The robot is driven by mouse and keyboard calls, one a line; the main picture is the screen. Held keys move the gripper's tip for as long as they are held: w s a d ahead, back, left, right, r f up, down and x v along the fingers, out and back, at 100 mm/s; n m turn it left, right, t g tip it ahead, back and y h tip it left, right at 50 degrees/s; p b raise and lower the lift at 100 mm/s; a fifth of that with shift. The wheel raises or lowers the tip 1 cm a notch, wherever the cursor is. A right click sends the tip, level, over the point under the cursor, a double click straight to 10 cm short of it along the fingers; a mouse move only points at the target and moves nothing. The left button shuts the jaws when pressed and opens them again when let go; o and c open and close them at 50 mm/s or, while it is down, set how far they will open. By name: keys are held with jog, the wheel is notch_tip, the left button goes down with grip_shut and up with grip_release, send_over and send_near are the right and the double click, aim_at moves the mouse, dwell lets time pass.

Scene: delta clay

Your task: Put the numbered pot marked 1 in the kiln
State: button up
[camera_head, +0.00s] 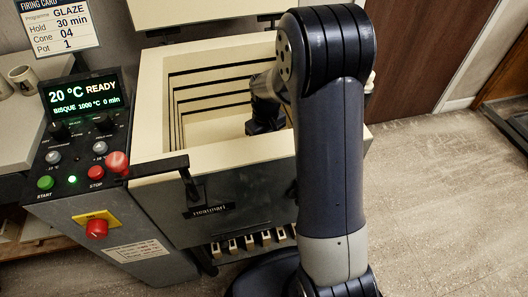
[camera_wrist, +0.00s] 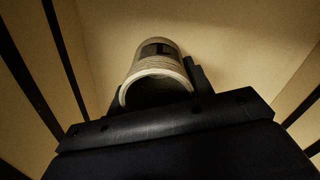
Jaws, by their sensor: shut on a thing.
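The kiln (camera_head: 230,154) is an open cream-lined chamber with a dark front, and its lid (camera_head: 190,10) is raised behind it. My gripper (camera_head: 266,118) reaches down inside the chamber. In the wrist view, my gripper (camera_wrist: 155,88) is shut on a pale round pot (camera_wrist: 157,66), with one finger on each side. The pot has a dark patch with a mark that I cannot read surely. The kiln's pale walls surround it in the wrist view. In the head view the pot is hidden, and I cannot tell whether it touches the floor.
A control panel (camera_head: 75,135) left of the kiln reads 20 °C READY, BISQUE 1000 °C 0 min. The firing card (camera_head: 58,22) above reads GLAZE, 30 min, Cone 04, Pot 1. Pale pots (camera_head: 22,78) stand at the far left. The floor (camera_head: 430,190) at right is clear.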

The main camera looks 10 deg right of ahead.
jog(key=shift+f+b, duration=0.5)
jog(key=shift+f, duration=1.3)
jog(key=shift+f, duration=0.1)
jog(key=o, duration=1.1)
notch_tip(320, 180, up, 12)
jog(key=p, duration=0.3)
